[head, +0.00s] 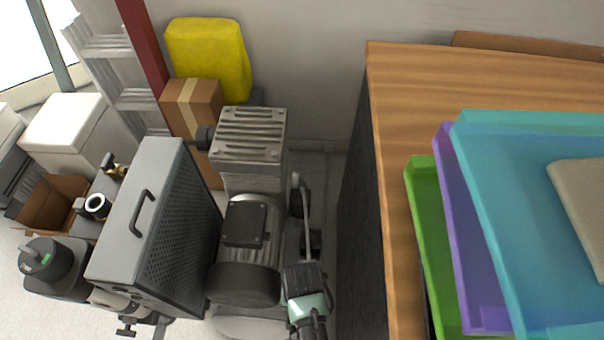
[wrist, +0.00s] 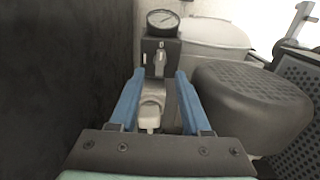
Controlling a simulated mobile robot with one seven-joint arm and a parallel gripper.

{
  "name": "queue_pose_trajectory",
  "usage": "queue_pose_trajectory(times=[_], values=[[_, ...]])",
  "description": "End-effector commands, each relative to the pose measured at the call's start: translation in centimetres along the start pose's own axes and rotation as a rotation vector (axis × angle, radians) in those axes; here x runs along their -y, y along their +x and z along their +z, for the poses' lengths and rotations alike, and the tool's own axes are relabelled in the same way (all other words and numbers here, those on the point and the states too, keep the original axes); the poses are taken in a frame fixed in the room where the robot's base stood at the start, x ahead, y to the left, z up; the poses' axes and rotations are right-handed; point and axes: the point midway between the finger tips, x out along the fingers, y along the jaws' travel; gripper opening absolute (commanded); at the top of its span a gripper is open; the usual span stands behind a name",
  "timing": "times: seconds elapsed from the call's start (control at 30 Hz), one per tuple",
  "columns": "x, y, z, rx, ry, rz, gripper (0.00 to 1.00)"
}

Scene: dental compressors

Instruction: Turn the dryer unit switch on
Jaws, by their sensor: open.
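A grey box unit with a perforated side and a black handle (head: 150,215) stands left of the motor; I take it for the dryer unit. Its perforated panel also shows at the right edge of the wrist view (wrist: 300,75). My gripper (wrist: 160,73) is open, with blue fingers pointing forward and nothing clamped. Between and beyond the fingers are a pale grey fitting (wrist: 151,108) and a dark block with a small grey lever (wrist: 160,60). I cannot tell whether that lever is the dryer switch. In the head view my gripper (head: 305,285) is right of the motor, its fingertips not clear.
A round gauge (wrist: 163,20) sits above the dark block. The compressor motor (head: 245,240) is close on the left in the head view; its dark cover (wrist: 250,108) is right of my fingers. A wooden-topped cabinet (head: 400,75) with stacked trays (head: 425,220) bounds the right.

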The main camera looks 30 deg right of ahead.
Motion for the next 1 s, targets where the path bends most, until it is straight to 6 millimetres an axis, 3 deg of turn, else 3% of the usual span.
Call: queue_pose_trajectory(times=[0.1, 0.3, 0.7, 1.0], values=[[0.0, 2.8, 0.0, 0.001, 0.0, 0.001, 0.47], [0.0, 5.1, 0.0, 0.0, -0.001, 0.0, 0.47], [0.0, 5.7, -0.1, -0.002, -0.001, 0.0, 0.47], [0.0, 5.7, -0.1, -0.002, -0.001, 0.0, 0.0]])
